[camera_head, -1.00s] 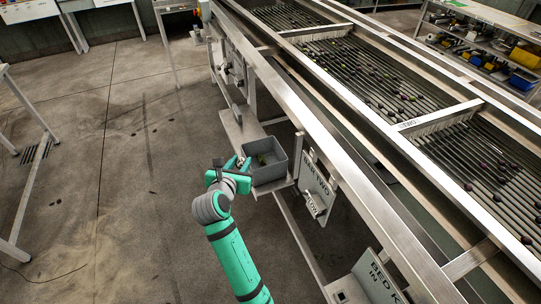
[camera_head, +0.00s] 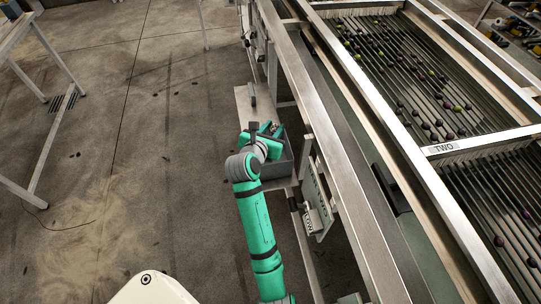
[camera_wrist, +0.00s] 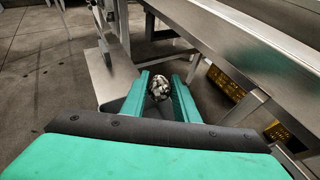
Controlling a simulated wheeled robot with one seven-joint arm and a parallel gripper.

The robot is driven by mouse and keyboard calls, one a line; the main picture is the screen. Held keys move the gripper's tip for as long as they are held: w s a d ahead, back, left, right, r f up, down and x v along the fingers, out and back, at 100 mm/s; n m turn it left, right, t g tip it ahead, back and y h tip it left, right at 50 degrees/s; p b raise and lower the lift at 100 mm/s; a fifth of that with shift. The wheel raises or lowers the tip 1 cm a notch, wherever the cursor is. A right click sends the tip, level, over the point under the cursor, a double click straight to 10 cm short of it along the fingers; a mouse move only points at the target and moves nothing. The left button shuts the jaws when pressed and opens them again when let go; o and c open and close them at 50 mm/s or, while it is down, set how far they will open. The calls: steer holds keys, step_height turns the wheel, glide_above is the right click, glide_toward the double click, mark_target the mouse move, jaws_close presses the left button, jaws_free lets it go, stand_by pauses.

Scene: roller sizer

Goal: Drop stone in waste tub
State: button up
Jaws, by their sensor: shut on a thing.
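My gripper (camera_head: 268,129) is over the grey tub (camera_head: 284,167) on the side shelf of the roller machine. In the wrist view my gripper (camera_wrist: 161,88) is shut on a mottled black-and-white stone (camera_wrist: 160,85), held between the green fingertips. In the head view my gripper and wrist cover much of the tub, so its inside is mostly hidden. I cannot tell the exact height of the stone above the tub.
The sizer's long metal rail (camera_head: 330,130) runs close to the right of the tub. Rollers with dark and green fruit (camera_head: 430,90) lie beyond it. A sign plate (camera_head: 318,198) hangs nearer than the tub.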

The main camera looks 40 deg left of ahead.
steer(key=shift+f, duration=1.85)
steer(key=o, duration=1.2)
steer(key=shift+c, duration=0.2)
steer(key=shift+d, duration=0.1)
steer(key=shift+s, duration=0.1)
steer(key=v, duration=1)
steer(key=shift+s, duration=0.3)
